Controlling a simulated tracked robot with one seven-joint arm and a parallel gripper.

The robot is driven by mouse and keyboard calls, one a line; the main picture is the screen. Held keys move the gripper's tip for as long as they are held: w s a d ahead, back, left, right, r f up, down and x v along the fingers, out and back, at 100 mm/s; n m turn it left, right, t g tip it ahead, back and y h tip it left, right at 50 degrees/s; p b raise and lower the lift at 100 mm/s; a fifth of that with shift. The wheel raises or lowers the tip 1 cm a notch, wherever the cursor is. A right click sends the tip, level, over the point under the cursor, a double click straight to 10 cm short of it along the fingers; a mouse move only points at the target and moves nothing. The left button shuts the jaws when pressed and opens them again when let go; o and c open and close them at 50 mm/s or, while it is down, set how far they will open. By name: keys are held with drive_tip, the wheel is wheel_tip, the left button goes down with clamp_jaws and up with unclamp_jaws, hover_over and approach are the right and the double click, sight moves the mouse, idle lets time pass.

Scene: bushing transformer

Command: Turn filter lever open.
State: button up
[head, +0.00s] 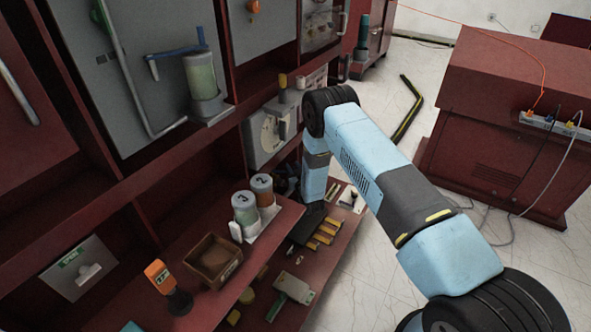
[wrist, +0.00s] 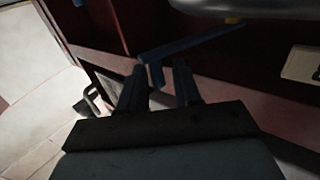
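In the head view a blue lever (head: 180,50) sits on top of an upright clear canister (head: 203,78) with green contents, on the grey cabinet panel at upper left. In the wrist view a blue bent lever (wrist: 192,42) lies just ahead of my gripper (wrist: 158,72). I cannot tell whether it is the same lever. My gripper's two dark fingers are apart, and the lever's bent end shows in the gap between their tips. Contact is not visible. In the head view my gripper is hidden behind my blue arm, low beside the shelf.
A red shelf holds two numbered jars (head: 245,208), a wooden box (head: 213,260) and an orange-topped tool (head: 160,275). A lower shelf (head: 330,238) carries several small parts. A red cabinet (head: 510,120) with a power strip stands at right. Open tiled floor lies between.

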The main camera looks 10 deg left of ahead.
clamp_jaws()
idle(0.5)
